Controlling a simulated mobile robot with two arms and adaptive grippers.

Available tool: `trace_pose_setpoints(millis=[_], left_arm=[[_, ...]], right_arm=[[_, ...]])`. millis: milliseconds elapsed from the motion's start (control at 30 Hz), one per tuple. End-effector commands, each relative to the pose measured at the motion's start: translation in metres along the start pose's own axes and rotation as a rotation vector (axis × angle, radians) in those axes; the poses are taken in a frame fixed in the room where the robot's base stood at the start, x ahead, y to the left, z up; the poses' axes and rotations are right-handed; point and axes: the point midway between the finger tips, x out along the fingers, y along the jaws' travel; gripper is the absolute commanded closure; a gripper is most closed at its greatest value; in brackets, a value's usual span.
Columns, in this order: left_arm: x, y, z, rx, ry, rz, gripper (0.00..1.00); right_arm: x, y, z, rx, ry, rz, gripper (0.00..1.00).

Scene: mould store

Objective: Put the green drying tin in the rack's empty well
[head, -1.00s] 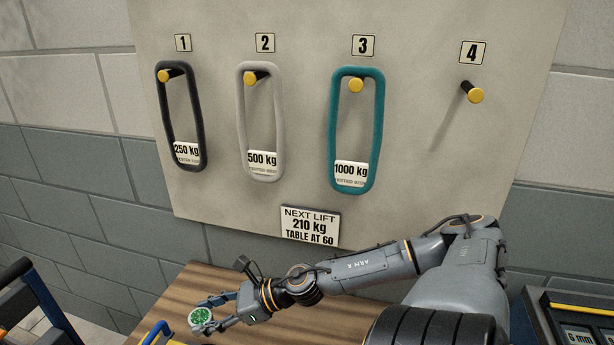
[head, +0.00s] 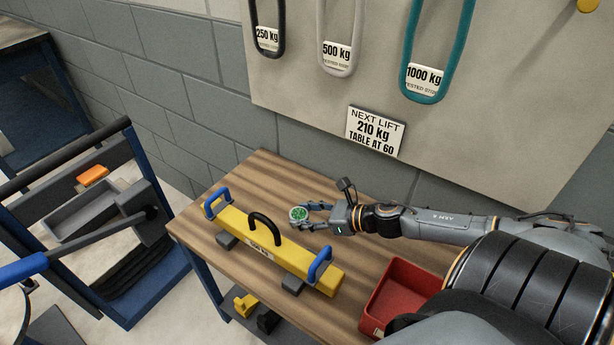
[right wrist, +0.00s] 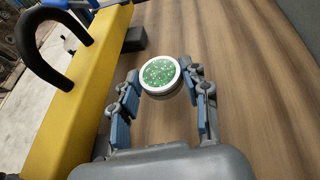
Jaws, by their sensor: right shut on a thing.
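The green drying tin (head: 299,214) is a small round tin with a white rim and a speckled green top. My right gripper (head: 309,216) is shut on it, above the wooden table behind the yellow lifting beam. In the right wrist view the tin (right wrist: 160,74) sits between the blue-padded fingertips, its green face towards the camera. I cannot tell how far it is above the table. I see no rack with an empty well that I can make out. My left gripper is not in view.
The yellow beam (head: 238,233) with blue end loops and a black handle lies on the table (head: 215,262). A red bin (head: 398,287) stands at the right. A blue trolley (head: 165,285) with a grey tray is at left. A sling board (head: 480,120) hangs behind.

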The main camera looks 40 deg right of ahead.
Motion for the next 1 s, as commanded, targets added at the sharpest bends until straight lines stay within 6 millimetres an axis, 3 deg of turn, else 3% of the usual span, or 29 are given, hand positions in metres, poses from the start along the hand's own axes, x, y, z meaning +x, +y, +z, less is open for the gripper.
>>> trace_pose_setpoints(millis=[233, 633, 667, 733, 1000], left_arm=[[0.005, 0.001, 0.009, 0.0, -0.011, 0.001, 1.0], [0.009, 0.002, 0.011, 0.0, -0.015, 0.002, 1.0], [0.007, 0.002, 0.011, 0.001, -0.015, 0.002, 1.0], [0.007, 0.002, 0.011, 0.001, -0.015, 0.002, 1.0], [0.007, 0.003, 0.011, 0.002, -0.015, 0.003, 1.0]], right_arm=[[0.013, 0.0, -0.03, 0.002, -0.001, -0.001, 0.9], [0.015, 0.001, -0.036, 0.0, 0.0, 0.001, 0.9], [0.015, 0.001, -0.035, 0.0, 0.0, 0.001, 0.48], [0.015, 0.001, -0.035, 0.0, 0.0, 0.001, 0.33], [0.014, 0.001, -0.035, 0.0, 0.0, 0.001, 0.31]])
